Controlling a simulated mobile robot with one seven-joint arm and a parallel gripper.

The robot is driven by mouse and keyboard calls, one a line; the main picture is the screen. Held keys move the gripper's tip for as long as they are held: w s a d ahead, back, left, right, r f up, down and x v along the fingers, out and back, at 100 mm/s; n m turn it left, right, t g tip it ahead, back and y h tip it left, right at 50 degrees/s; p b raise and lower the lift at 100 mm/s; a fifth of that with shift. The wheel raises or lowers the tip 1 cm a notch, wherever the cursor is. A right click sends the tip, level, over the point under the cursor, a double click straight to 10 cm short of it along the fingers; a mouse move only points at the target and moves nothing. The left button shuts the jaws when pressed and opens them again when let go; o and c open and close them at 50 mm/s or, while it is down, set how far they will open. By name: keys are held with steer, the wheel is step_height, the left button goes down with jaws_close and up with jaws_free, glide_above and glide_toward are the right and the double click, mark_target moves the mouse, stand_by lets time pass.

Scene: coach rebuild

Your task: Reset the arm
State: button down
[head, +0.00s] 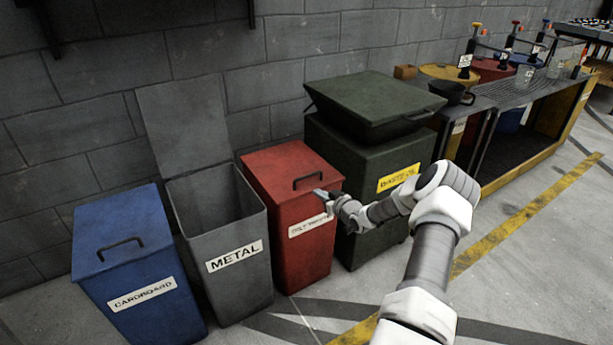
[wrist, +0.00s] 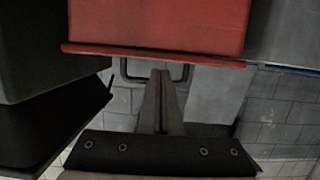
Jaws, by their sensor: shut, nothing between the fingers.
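My arm reaches in from the lower right in the head view. My gripper (head: 322,194) is at the front of the red bin (head: 292,250), near its lid and its dark handle (head: 307,179). In the wrist view, my gripper (wrist: 162,74) has its fingers together and empty, close to the red bin (wrist: 160,22). The bin's handle (wrist: 184,74) shows just beyond the fingertips. I cannot tell whether the fingers touch it. The red bin's lid is down.
The grey METAL bin (head: 233,290) has its lid (head: 185,120) raised against the wall. A blue CARDBOARD bin (head: 125,258) is left. The green WASTE OIL bin (head: 370,225) stands close right of the red bin. A bench (head: 515,150) is farther right. Open floor (head: 545,270) lies right.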

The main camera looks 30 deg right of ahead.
steer(key=shift+s+f, duration=0.1)
steer(key=shift+f, duration=0.05)
steer(key=s+a+r+n+g+h, duration=0.1)
steer(key=s+a+r+g, duration=0.25)
steer(key=a+r, duration=0.8)
steer(key=s+a+r+n+g+h, duration=0.1)
steer(key=s+a+r+g+h, duration=0.15)
steer(key=s+a+r, duration=0.8)
steer(key=s+a+r+m+g, duration=0.1)
steer(key=s+a+r, duration=0.1)
steer(key=s+r, duration=0.25)
steer(key=s+a+r+g, duration=0.1)
steer(key=s+a+r, duration=0.2)
steer(key=r, duration=0.3)
steer(key=s+a+m+g+y, duration=0.1)
steer(key=s+a+y, duration=0.4)
steer(key=s, duration=1.2)
step_height(320, 180, up, 23)
steer(key=a+h+p, duration=0.1)
steer(key=a+p, duration=0.1)
steer(key=p, duration=2)
steer(key=shift+s+a+f+p, duration=0.15)
steer(key=shift+s+f+p, duration=0.05)
steer(key=shift+p, duration=0.15)
